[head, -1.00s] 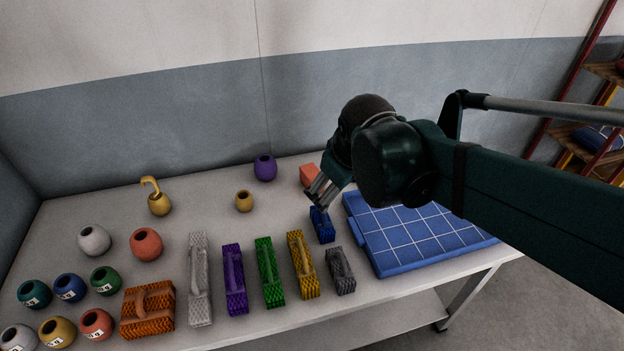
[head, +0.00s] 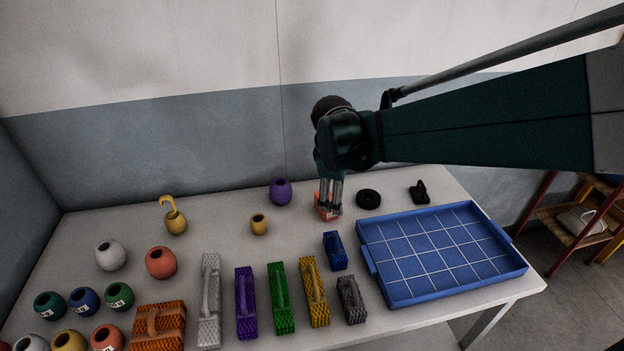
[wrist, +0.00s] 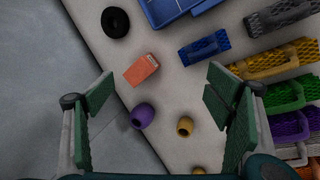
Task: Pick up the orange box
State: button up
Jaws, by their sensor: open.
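A small orange-pink box (head: 320,212) lies on the table near the wall, partly hidden behind my gripper (head: 331,202) in the head view. In the wrist view the whole box (wrist: 141,69) shows, with a small printed mark on one end. My gripper (wrist: 160,92) is open and empty, pointing down with its fingers wide apart. In the wrist view the box lies beyond the fingertips, left of the middle between them. It does not appear to be held.
A purple pot (head: 280,192) and a small yellow pot (head: 258,225) stand left of the box. A black ring (head: 369,199) lies to its right. A blue tray (head: 372,270) and several mesh blocks with handles, one orange (head: 158,325), lie nearer the front edge.

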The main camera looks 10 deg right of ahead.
jog(key=shift+w+a+f+n+g+h+p, duration=0.35)
jog(key=shift+w+f+n, duration=1.1)
jog(key=shift+w+f, duration=1.25)
jog(key=shift+w+a+f+n+g+h+p, duration=0.15)
jog(key=shift+w+f+n+g+h+p, duration=0.3)
jog(key=shift+w+f+n, duration=1.6)
jog(key=shift+w+a+f+n+g+h+p, duration=0.3)
jog(key=shift+w+f+n+g, duration=0.35)
jog(key=shift+w+f, duration=2.65)
jog(key=shift+f, duration=0.1)
jog(key=shift+x, duration=1.2)
jog(key=shift+d+f, duration=0.1)
jog(key=shift+b+x, duration=0.8)
jog(key=shift+x, duration=1.7)
jog(key=shift+w, duration=0.1)
jog(key=shift+c, duration=0.4)
